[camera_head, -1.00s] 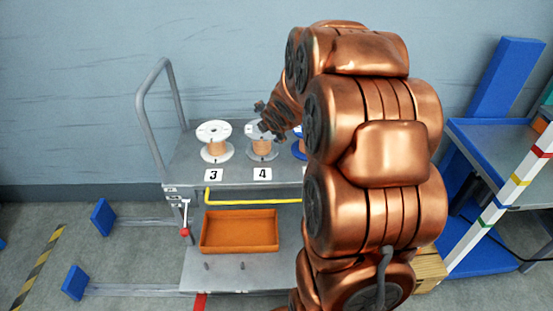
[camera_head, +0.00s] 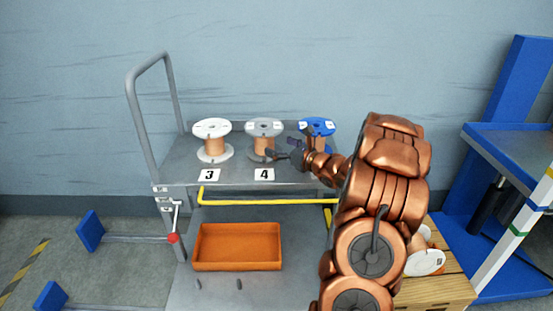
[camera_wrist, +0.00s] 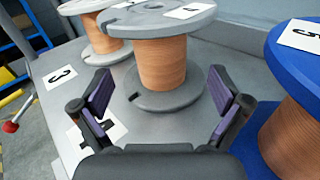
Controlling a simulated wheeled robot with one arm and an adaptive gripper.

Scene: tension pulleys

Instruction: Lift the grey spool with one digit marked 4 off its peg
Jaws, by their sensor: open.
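The grey spool (camera_head: 264,139), with copper-coloured winding, stands upright on the cart's top shelf behind the card marked 4 (camera_head: 264,174). It also shows in the wrist view (camera_wrist: 162,62), with its grey flanges above and below the winding. My gripper (camera_head: 275,148) is open at the front right of this spool. In the wrist view my open fingers (camera_wrist: 166,100) reach toward the spool, one on each side of its lower part, with a gap in front of the winding. The peg is hidden inside the spool.
A white spool (camera_head: 212,141) stands to the left behind card 3 (camera_head: 209,175). A blue spool (camera_head: 318,130) stands close on the right, partly behind my arm. An orange tray (camera_head: 237,247) lies on the lower shelf. A yellow bar (camera_head: 250,202) runs below the top shelf.

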